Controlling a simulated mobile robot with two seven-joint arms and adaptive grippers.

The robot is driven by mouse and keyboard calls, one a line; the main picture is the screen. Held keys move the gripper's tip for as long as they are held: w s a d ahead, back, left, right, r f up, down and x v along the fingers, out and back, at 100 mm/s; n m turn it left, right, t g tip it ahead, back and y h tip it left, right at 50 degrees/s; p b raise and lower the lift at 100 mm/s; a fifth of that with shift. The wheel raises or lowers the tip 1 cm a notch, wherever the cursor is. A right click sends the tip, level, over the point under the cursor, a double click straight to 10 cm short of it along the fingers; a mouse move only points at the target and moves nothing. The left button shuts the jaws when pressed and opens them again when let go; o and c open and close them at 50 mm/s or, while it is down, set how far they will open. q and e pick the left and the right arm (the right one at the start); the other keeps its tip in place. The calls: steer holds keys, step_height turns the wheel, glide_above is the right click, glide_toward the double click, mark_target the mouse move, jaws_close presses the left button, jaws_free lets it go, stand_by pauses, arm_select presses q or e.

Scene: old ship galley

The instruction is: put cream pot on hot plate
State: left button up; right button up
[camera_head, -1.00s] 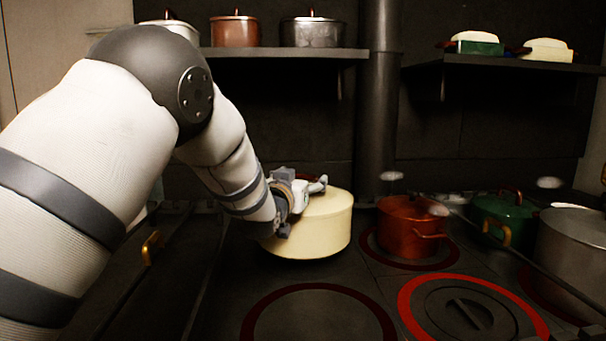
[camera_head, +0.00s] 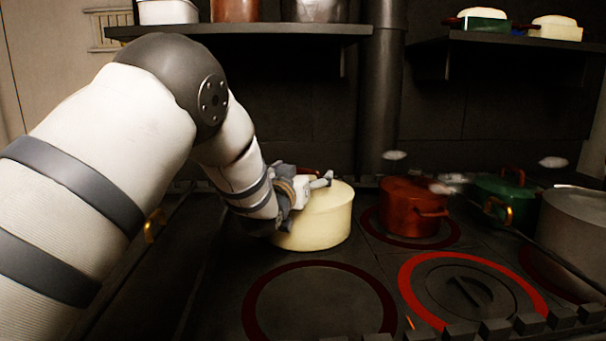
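The cream pot (camera_head: 325,222) stands upright, low over or on the dark stove top, behind the front-left burner with a dull dark-red ring (camera_head: 262,278). My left gripper (camera_head: 306,186) reaches in from the left at the pot's upper left side and appears shut on it; the exact grip is partly hidden by the wrist and pot. The hot plate with a bright red ring (camera_head: 408,288) lies to the front right of the pot and is bare. My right gripper is not in view.
An orange-red pot (camera_head: 408,208) stands on a burner right of the cream pot. A green pot (camera_head: 506,200) and a large grey pot (camera_head: 578,236) are farther right. A shelf (camera_head: 290,30) and a dark pipe (camera_head: 383,90) are behind. Dark blocks (camera_head: 495,328) line the front edge.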

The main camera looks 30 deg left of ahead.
arm_select(q)
steer(key=shift+r, duration=0.15)
steer(key=p+v, duration=0.1)
steer(key=v, duration=1.1)
steer(key=shift+p, duration=0.35)
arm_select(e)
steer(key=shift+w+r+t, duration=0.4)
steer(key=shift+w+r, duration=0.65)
